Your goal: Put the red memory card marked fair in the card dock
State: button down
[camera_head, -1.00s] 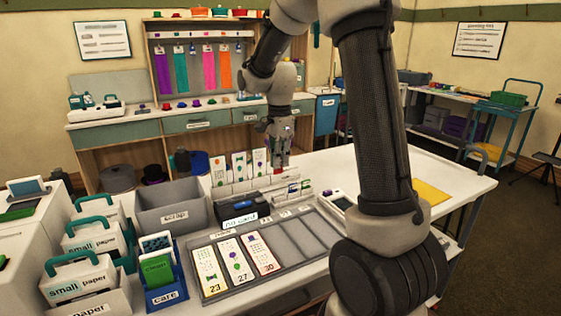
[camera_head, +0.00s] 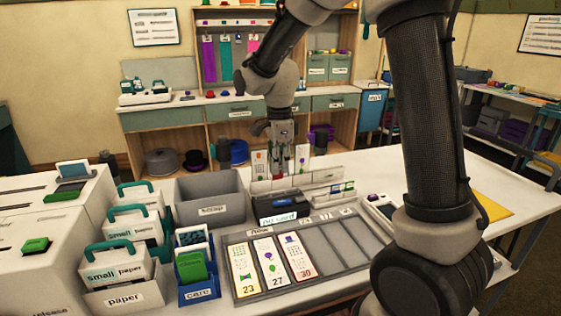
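The card dock (camera_head: 286,203) is a dark block on the white table, with a "no card" label on its front. My gripper (camera_head: 289,178) points down just behind and above the dock, in front of upright white cards. A small bit of red shows by its fingers, but I cannot tell whether this is the red memory card in its grip. The fingers are too small and dark to read as open or shut. A small holder (camera_head: 337,193) right of the dock bears little coloured cards; their markings are not legible.
A grey scrap bin (camera_head: 211,203) stands left of the dock. A grey tray (camera_head: 338,247) with cards 23, 27 and 30 lies in front. A blue care box (camera_head: 199,280) and paper boxes (camera_head: 125,288) fill the left.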

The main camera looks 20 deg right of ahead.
aim_at(279, 177)
jog(key=shift+f, duration=1.9)
jog(key=shift+f, duration=0.25)
jog(key=shift+f, duration=1.25)
jog(key=c, duration=1.6)
grip_release()
jog(key=shift+o, duration=0.2)
